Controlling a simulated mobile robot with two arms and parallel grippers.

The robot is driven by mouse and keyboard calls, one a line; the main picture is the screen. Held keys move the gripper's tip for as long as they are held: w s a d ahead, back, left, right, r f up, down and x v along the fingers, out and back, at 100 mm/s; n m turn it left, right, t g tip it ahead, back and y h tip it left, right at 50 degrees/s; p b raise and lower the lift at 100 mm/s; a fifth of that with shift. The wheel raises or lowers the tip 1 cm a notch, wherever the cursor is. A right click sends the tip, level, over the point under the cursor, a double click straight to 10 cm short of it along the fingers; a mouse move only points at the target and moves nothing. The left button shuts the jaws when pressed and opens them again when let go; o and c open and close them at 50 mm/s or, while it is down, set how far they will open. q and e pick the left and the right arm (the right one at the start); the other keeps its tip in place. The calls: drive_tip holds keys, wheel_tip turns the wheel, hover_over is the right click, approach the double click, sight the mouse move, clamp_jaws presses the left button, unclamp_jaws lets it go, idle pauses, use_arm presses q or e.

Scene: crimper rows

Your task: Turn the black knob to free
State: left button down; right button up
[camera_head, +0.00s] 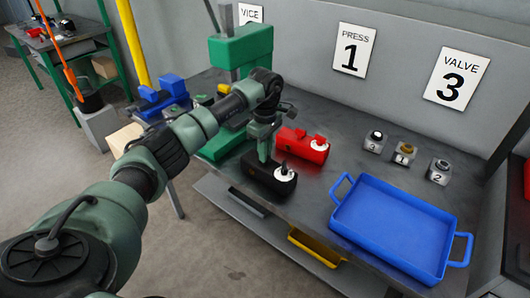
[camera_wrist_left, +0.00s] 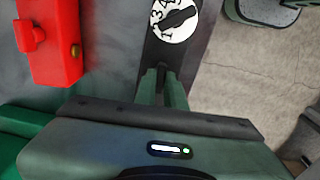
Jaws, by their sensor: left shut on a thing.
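The black crimper body (camera_head: 262,182) is at the bench's front edge in the head view. Its round white dial (camera_head: 285,172) is on the right end. In the left wrist view the dial (camera_wrist_left: 163,30) shows digits and a black knob (camera_wrist_left: 180,18) lying diagonally across it; which mark it points to is unclear. My left gripper (camera_head: 264,157) comes down from above onto the black body, left of the dial. In the wrist view its fingers (camera_wrist_left: 164,84) are shut on the body, apart from the knob. The fingertips' contact is partly hidden. My right gripper is not in view.
A red crimper (camera_head: 300,146) with a similar dial lies just behind. A green press (camera_head: 240,50) stands behind my arm. A blue tray (camera_head: 390,225) fills the bench's right front. Several small numbered blocks (camera_head: 404,152) stand behind the tray. A blue vise (camera_head: 160,97) is at left.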

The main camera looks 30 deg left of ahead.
use_arm(q)
drive_tip(key=n+b, duration=0.1)
drive_tip(key=n, duration=0.7)
drive_tip(key=shift+n+b, duration=0.3)
drive_tip(key=n, duration=0.4)
drive_tip(key=shift+r+n, duration=0.1)
drive_tip(key=shift+n, duration=2.2)
drive_tip(key=c, duration=1.5)
unclamp_jaws()
